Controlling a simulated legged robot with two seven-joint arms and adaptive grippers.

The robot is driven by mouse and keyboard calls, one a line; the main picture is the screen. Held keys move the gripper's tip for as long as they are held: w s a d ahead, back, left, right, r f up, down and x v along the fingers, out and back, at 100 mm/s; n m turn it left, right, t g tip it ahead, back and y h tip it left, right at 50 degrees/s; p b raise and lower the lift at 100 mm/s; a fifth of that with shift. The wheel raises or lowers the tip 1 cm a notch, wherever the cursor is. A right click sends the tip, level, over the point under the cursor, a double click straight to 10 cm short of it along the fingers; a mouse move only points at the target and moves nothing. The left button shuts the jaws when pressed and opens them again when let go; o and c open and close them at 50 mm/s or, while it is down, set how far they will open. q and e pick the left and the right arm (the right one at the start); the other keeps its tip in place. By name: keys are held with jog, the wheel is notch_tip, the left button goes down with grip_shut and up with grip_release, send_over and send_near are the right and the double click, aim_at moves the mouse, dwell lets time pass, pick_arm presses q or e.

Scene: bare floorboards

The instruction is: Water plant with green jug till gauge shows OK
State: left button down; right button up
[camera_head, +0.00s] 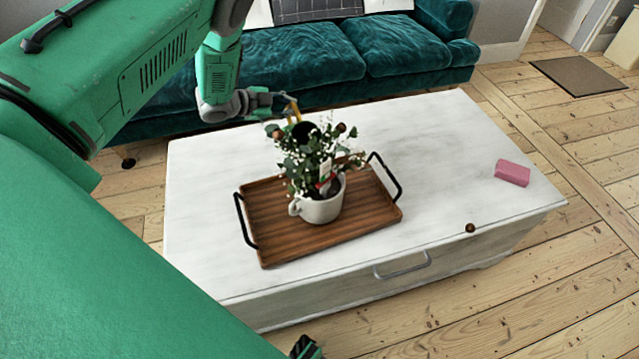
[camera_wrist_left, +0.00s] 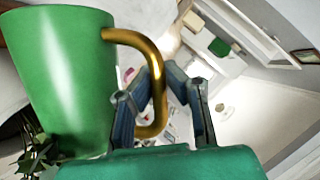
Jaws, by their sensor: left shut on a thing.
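The plant (camera_head: 316,160), leafy with small white flowers, stands in a white cup-like pot (camera_head: 320,208) on a wooden tray (camera_head: 272,240). A small white and red gauge (camera_head: 325,181) sticks up among the leaves; its reading is too small to tell. My left gripper (camera_head: 288,106) is shut on the gold handle of the green jug, behind and above the plant. In the left wrist view the jug (camera_wrist_left: 62,75) hangs beside the fingers (camera_wrist_left: 160,98). In the head view leaves hide most of the jug; its dark mouth (camera_head: 304,130) seems to face the plant.
The tray, with black handles, lies on a white chest (camera_head: 440,150). A teal sofa (camera_head: 390,50) stands behind. The chest's right part is mostly clear.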

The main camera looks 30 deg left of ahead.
aim_at(297, 131)
pick_arm(q)
jog(key=shift+w+a+f, duration=0.15)
jog(key=shift+f, duration=0.35)
jog(key=shift+w+a+f, duration=0.15)
jog(key=shift+f, duration=0.3)
jog(key=shift+w+a, duration=0.1)
jog(key=shift+a+f+n+b, duration=0.15)
jog(key=shift+a+n+b, duration=0.05)
jog(key=shift+n+b, duration=0.1)
jog(key=shift+w+a+f+n+h+b, duration=0.2)
jog(key=shift+a+f+n+h+b, duration=0.15)
jog(key=shift+f+b, duration=0.35)
jog(key=shift+w+a+f+g+b, duration=0.1)
jog(key=shift+w+f+g+b, duration=0.2)
jog(key=shift+b, duration=0.1)
jog(key=shift+r, duration=0.1)
pick_arm(e)
notch_tip(297, 131, down, 4)
pick_arm(q)
jog(key=shift+a, duration=0.1)
pick_arm(e)
jog(key=shift+a, duration=0.15)
pick_arm(q)
jog(key=shift+h, duration=0.25)
pick_arm(e)
jog(key=shift+f, duration=0.1)
